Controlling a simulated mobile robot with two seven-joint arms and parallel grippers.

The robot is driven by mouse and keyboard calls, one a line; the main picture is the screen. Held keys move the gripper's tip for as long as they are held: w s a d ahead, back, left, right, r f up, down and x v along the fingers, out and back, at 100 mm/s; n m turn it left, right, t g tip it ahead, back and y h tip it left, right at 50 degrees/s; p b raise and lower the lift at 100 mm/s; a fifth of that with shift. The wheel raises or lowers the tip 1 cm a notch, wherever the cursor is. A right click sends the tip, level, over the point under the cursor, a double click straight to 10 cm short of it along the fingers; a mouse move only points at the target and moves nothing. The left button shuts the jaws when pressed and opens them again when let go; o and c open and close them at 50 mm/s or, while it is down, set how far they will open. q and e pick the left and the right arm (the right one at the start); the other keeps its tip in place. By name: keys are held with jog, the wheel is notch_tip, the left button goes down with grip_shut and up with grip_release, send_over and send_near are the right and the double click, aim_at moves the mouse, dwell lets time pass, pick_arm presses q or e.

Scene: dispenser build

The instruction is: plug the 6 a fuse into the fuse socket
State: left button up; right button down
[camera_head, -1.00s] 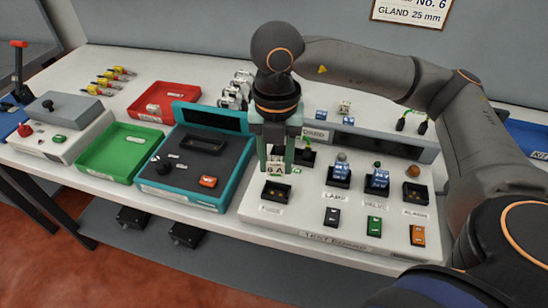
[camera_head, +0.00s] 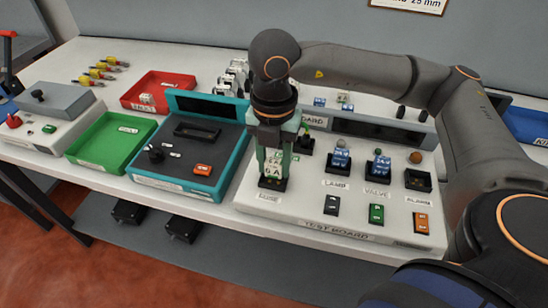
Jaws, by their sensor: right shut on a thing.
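My right gripper (camera_head: 274,164) points down over the front left of the white test board (camera_head: 300,215). It is shut on the 6 A fuse (camera_head: 275,170), a pale block with "6 A" on its front. The fuse is at the black fuse socket (camera_head: 272,184), with its lower end at the socket's opening. I cannot tell how deep it sits. The label in front of the socket is partly blurred. My left gripper is not in view.
Blue blocks sit in the lamp (camera_head: 339,162) and valve (camera_head: 378,168) sockets; the alarm socket (camera_head: 418,180) looks empty. Left of the board are a teal-framed tester (camera_head: 192,155), a green tray (camera_head: 82,160) and a red tray (camera_head: 130,100). White parts stand behind.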

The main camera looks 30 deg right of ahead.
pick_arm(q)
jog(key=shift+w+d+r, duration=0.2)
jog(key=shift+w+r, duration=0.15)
pick_arm(e)
jog(key=shift+f, duration=0.1)
pick_arm(q)
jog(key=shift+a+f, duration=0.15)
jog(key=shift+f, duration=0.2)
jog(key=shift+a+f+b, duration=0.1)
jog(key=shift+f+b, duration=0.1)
jog(key=shift+b, duration=0.15)
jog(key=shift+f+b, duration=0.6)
pick_arm(e)
jog(key=shift+f, duration=0.65)
